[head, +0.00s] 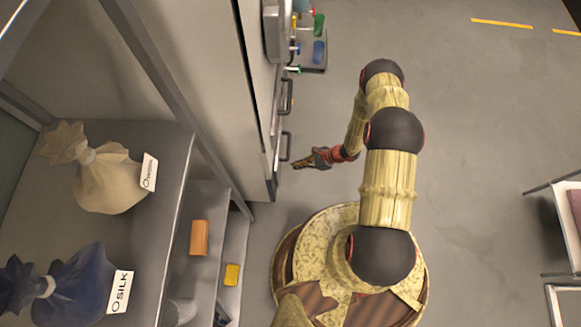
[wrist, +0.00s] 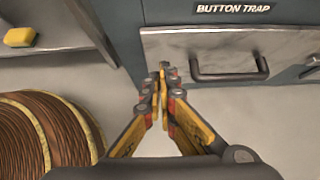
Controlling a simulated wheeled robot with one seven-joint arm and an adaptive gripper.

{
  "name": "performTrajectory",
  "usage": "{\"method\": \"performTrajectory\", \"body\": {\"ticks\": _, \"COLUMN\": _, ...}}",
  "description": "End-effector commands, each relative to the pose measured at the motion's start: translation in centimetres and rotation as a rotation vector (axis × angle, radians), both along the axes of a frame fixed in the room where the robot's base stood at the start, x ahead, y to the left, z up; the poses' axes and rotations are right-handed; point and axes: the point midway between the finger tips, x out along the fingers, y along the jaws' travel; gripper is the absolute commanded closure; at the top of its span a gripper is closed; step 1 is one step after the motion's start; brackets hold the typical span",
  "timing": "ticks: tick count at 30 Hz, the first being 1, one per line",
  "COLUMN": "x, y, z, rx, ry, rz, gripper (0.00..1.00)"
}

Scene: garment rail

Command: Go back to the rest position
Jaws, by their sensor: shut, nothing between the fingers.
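My gripper (head: 304,163) is shut and empty, in the head view just right of the tall grey cabinet's handles. In the wrist view my gripper (wrist: 162,84) has its yellow and red fingers together. I cannot tell whether the fingertips touch the cabinet. My arm reaches up from my base and bends back to the left.
A shelf unit (head: 172,150) at left holds a cream sack (head: 108,185), a blue "SILK" sack (head: 75,285), an orange block (head: 199,238) and a yellow sponge (head: 232,274). Open floor (head: 480,130) lies right of my arm; racks stand at far right.

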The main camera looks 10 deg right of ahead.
Motion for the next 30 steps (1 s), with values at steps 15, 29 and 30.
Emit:
{"method": "performTrajectory", "body": {"ticks": 15, "x": -1.6, "y": -5.1, "z": 5.0, "rx": -0.001, "ry": 0.000, "rz": 0.000, "gripper": 1.00}}
{"method": "performTrajectory", "body": {"ticks": 29, "x": -4.7, "y": -3.6, "z": 5.5, "rx": 0.033, "ry": 0.031, "rz": 0.083, "gripper": 1.00}}
{"method": "performTrajectory", "body": {"ticks": 30, "x": -5.9, "y": -3.1, "z": 5.8, "rx": 0.045, "ry": 0.041, "rz": 0.113, "gripper": 1.00}}
